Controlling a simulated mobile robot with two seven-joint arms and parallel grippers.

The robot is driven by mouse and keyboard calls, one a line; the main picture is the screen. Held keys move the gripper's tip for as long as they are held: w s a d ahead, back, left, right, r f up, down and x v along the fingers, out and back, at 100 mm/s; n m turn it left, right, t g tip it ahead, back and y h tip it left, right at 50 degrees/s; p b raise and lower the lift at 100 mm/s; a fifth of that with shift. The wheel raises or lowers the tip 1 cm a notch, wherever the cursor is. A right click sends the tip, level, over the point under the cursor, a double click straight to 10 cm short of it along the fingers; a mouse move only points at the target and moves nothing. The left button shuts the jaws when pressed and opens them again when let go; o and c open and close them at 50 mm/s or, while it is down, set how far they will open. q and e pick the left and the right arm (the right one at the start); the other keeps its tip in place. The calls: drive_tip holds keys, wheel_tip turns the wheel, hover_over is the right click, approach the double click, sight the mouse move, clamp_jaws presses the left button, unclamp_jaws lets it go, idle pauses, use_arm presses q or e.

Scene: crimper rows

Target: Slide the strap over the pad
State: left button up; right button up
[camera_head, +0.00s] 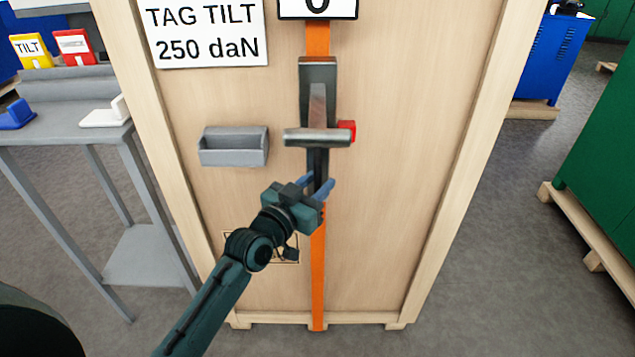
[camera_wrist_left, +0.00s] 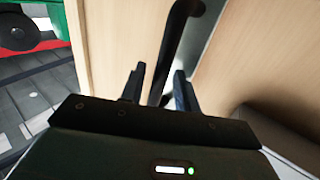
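The orange strap (camera_head: 318,265) runs straight down the front of the wooden crate. It passes behind a grey metal tensioner (camera_head: 318,75) with a crossbar and a dark lever (camera_head: 317,162) below it. My left gripper (camera_head: 318,187) is at the lower end of the lever, its blue fingers on either side. In the left wrist view, a dark bar (camera_wrist_left: 171,50) stands between the fingers (camera_wrist_left: 158,90), with gaps beside it, so they look open. I cannot make out a distinct pad. My right gripper is not in view.
A small grey bin (camera_head: 235,147) and a tag sign (camera_head: 207,32) are on the crate front (camera_head: 400,200). A red piece (camera_head: 347,131) sits beside the crossbar. A grey stand (camera_head: 75,130) is at left, green cabinets (camera_head: 605,150) at right. Floor between crate and cabinets is clear.

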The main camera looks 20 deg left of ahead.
use_arm(q)
drive_tip(key=shift+w, duration=0.25)
clamp_jaws()
idle(0.4)
